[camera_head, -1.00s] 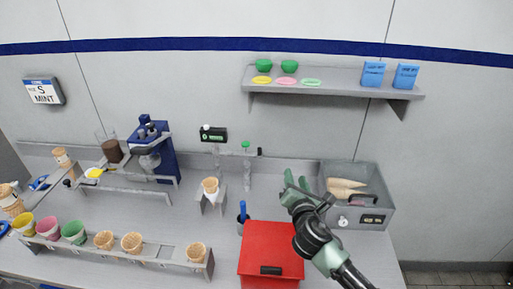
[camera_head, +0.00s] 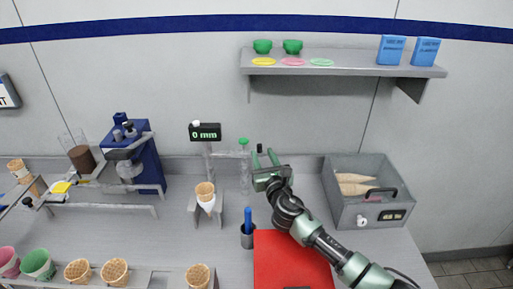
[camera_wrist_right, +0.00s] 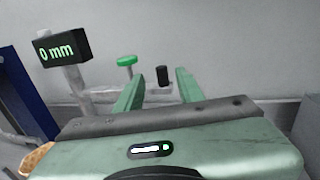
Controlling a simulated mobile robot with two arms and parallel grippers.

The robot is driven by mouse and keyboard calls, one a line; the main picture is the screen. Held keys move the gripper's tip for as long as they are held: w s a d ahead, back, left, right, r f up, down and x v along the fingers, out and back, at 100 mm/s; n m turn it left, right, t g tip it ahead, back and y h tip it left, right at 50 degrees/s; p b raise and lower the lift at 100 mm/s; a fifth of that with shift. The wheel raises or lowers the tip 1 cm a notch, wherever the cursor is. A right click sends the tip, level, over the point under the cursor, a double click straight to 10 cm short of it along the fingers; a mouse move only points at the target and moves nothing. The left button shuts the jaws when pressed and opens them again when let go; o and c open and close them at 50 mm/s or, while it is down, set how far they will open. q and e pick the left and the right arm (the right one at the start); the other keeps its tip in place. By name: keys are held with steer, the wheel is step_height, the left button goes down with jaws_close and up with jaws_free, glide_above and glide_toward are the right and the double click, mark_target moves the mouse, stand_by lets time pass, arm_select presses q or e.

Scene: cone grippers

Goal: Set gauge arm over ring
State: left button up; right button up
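The gauge has a black display (camera_head: 205,132) reading 0 mm on a pale post (camera_head: 208,165). Its arm runs right to a black knob (camera_head: 259,148), past a green cap (camera_head: 243,142). My right gripper (camera_head: 264,157) is open, its fingers pointing at the wall just below the knob. In the right wrist view, the knob (camera_wrist_right: 162,76) shows between the two green fingers (camera_wrist_right: 158,92), apart from both. The green cap (camera_wrist_right: 127,60) is by the left finger. A waffle cone (camera_head: 205,190) stands in a holder in front of the post; its ring is hard to make out. My left gripper is out of view.
A grey bin (camera_head: 345,210) with cones stands right. A blue machine (camera_head: 137,160) stands left. A shelf (camera_head: 345,70) hangs above.

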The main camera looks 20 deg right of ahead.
mark_target(260, 147)
steer(key=w, duration=0.4)
steer(key=shift+w+d+r, duration=0.1)
steer(key=shift+w+d, duration=0.2)
steer(key=shift+w, duration=0.05)
steer(key=shift+w+a, duration=0.1)
steer(key=shift+w, duration=0.4)
steer(key=shift+s, duration=0.1)
jaws_close()
stand_by(0.7)
